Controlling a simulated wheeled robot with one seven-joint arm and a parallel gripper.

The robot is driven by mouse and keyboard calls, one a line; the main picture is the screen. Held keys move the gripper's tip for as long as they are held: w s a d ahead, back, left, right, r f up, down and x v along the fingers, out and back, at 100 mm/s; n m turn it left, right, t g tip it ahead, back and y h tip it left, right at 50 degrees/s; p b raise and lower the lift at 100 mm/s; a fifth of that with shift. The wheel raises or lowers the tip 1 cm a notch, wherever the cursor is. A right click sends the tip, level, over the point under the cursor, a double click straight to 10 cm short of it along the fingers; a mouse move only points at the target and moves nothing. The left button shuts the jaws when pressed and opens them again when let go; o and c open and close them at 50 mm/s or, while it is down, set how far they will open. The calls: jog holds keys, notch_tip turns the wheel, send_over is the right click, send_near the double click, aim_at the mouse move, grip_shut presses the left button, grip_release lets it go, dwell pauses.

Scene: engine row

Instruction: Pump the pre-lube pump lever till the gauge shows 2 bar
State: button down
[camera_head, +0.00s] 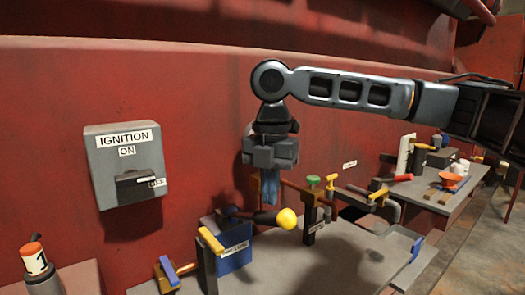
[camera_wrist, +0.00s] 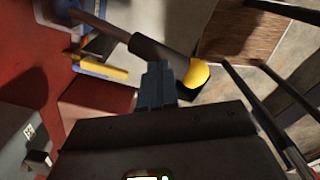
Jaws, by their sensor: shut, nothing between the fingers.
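The pre-lube pump lever has a dark bar ending in a yellow knob (camera_head: 287,219). It reaches right from a blue block (camera_head: 234,252) with a partly readable white label. My gripper (camera_head: 270,198) points down just above the bar, left of the knob, with its fingers together and empty. In the wrist view the yellow knob (camera_wrist: 198,74) and dark grip lie just beyond my shut fingertips (camera_wrist: 154,68). I cannot tell whether the fingers touch the lever. No readable gauge dial shows in either view.
An ignition box (camera_head: 124,165) marked ON hangs on the red wall at left. Several small valves and a green knob (camera_head: 313,180) crowd the bench behind. The bench front (camera_head: 335,265) is bare.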

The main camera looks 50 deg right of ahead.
aim_at(270, 216)
jog(key=shift+f, duration=0.1)
dwell(0.3)
jog(key=shift+f+b, duration=1.35)
jog(key=shift+f, duration=1.55)
jog(key=shift+r+p, duration=4.55)
jog(key=shift+r, duration=0.45)
